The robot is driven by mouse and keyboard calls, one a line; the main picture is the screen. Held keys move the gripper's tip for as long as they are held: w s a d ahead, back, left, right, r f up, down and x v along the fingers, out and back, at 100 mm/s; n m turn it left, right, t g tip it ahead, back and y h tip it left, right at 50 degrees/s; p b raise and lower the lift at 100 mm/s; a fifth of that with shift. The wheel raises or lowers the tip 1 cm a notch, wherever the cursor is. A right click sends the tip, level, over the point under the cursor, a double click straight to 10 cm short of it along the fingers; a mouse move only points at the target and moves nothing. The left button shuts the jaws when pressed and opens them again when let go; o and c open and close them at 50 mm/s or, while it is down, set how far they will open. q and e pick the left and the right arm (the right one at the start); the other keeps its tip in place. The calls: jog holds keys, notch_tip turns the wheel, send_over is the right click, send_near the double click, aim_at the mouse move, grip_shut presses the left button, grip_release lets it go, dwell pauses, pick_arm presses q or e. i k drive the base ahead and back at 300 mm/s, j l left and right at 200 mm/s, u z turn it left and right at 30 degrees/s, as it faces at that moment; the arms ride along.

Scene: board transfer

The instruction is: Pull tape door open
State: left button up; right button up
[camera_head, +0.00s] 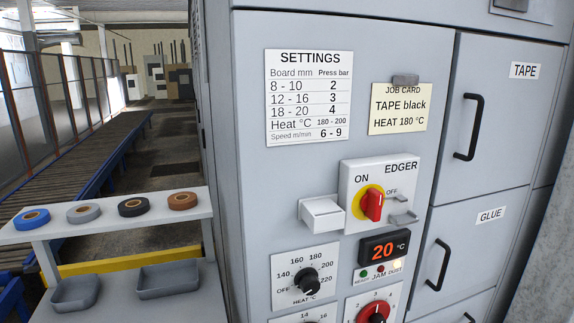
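The tape door (487,153) is a grey panel at the upper right of the machine, with a white label reading TAPE (524,70). It looks closed, flush with the panels around it. Its black bar handle (469,127) stands upright near the door's left edge. Neither of my grippers shows in this view, and nothing is touching the handle.
Below is the GLUE door (460,245) with its own black handle (438,265). Left of the doors, a red-and-yellow EDGER switch (372,204), a white box (321,214) and knobs protrude. A shelf (110,214) at left holds several tape rolls.

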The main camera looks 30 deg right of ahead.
aim_at(501, 91)
jog(key=z, duration=2.25)
